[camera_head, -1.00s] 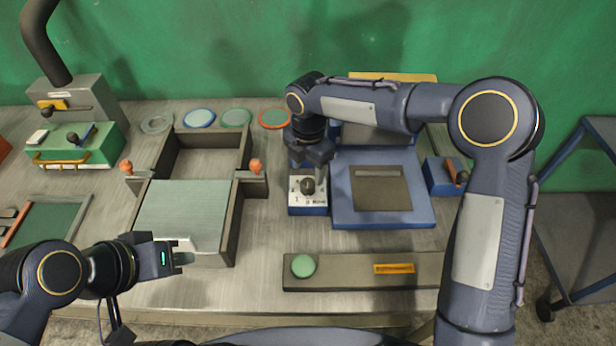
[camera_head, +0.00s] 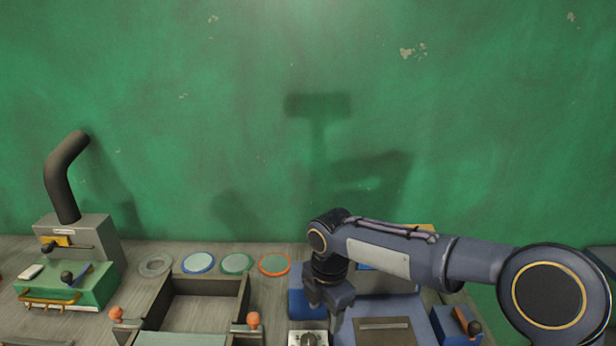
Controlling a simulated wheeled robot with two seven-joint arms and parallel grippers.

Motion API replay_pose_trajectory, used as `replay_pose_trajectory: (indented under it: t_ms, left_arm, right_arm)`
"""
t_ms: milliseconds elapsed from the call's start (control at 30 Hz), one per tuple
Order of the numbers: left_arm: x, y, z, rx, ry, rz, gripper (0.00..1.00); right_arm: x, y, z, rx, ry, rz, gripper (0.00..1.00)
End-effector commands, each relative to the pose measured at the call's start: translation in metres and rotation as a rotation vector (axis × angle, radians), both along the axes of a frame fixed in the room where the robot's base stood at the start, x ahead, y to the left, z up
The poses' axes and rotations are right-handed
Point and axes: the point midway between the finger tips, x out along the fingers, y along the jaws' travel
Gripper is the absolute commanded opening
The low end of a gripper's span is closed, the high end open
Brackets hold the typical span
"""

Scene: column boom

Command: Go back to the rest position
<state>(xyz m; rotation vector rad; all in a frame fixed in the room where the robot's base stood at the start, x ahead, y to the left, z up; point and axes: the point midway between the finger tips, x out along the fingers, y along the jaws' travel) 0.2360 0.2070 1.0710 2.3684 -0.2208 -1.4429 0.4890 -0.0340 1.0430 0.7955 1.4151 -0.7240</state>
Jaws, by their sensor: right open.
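My right arm comes in from the right edge. Its gripper (camera_head: 326,312) points down, open and empty, over a small blue box with a white top and dark knob (camera_head: 309,339) at the bottom edge. Whether the fingers touch the knob cannot be told from here. My left arm and gripper are out of view.
A green box with a brass handle (camera_head: 60,290) and a grey unit with a bent pipe (camera_head: 75,232) stand at left. Several coloured rings, one of them orange (camera_head: 274,264), lie behind an open tray (camera_head: 205,285). A blue device (camera_head: 405,310) is beside my right gripper. A green wall is behind.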

Motion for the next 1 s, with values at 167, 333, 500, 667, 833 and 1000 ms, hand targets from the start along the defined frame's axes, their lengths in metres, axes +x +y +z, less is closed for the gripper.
replay_pose_trajectory:
  t_ms: [167,333,500,667,833,1000]
  left_arm:
    - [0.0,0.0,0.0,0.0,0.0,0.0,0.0]
    - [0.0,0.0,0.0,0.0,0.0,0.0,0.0]
    - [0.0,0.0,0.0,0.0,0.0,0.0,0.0]
    - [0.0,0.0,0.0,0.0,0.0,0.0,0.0]
    - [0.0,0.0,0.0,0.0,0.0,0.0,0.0]
    - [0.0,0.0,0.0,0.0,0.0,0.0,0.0]
  right_arm:
    - [-0.047,-0.075,0.044,0.087,-0.044,-0.481,0.56]
    - [-0.108,-0.131,0.061,0.219,-0.048,-0.989,0.56]
    - [-0.174,-0.165,0.059,0.401,-0.009,-1.499,0.56]
    - [-0.222,-0.175,0.046,0.589,0.07,-1.903,0.56]
    - [-0.247,-0.173,0.033,0.725,0.153,-2.147,0.56]
    - [-0.253,-0.171,0.029,0.764,0.183,-2.215,0.56]
